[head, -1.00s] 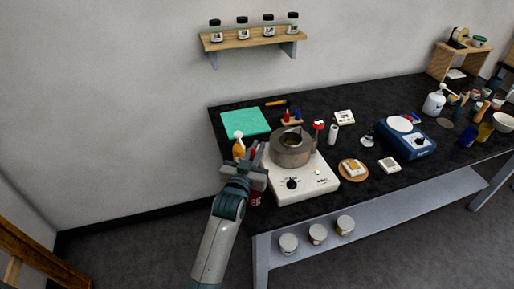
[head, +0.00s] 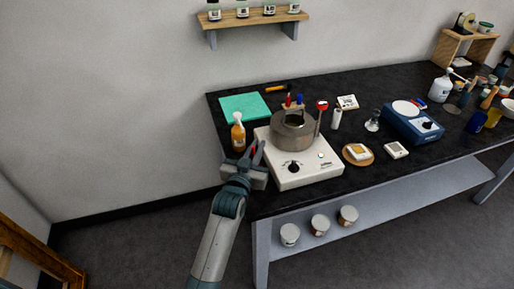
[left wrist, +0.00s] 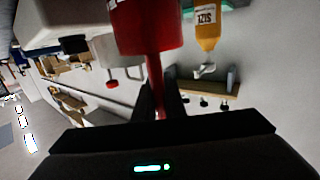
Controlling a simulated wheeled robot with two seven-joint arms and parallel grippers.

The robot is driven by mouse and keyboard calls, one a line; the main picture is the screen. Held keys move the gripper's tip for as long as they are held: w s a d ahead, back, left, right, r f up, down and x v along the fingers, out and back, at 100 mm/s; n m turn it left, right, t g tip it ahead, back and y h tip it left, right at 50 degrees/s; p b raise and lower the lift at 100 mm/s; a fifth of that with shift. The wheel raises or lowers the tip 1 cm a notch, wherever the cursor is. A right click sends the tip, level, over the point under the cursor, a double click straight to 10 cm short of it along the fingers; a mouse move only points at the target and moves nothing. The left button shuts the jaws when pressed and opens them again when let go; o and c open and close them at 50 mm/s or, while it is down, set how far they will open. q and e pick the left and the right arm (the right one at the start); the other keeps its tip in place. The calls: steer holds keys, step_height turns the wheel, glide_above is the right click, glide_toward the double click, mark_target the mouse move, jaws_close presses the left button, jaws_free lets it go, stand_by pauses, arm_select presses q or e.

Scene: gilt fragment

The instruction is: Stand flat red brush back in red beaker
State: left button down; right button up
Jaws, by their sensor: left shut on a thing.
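My left gripper (head: 254,157) is at the left front corner of the bench, beside the white hotplate. It is shut on a thin red handle, the flat red brush (left wrist: 155,80), between its fingers in the left wrist view. A wide red shape with a white marking, apparently the red beaker (left wrist: 147,28), shows at the top of that view, which is upside down. The handle runs from the beaker's edge to the fingers. I cannot tell whether the brush is inside or in front of the beaker. In the head view the beaker is hidden; a little red (head: 254,149) shows at the fingers.
The white hotplate (head: 318,172) with a grey metal pot (head: 293,135) stands right of the gripper. An orange bottle (head: 238,135) stands behind it and a green mat (head: 245,106) lies farther back. A blue device (head: 412,125) and other small items fill the right side.

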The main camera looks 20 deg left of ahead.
arm_select(q)
steer(key=c, duration=1.7)
jaws_free()
steer(key=shift+c, duration=0.2)
steer(key=shift+s, duration=0.1)
steer(key=s+p, duration=0.4)
steer(key=s, duration=0.5)
steer(key=shift+s+p, duration=0.35)
steer(key=shift+s, duration=0.05)
steer(key=shift+a, duration=0.1)
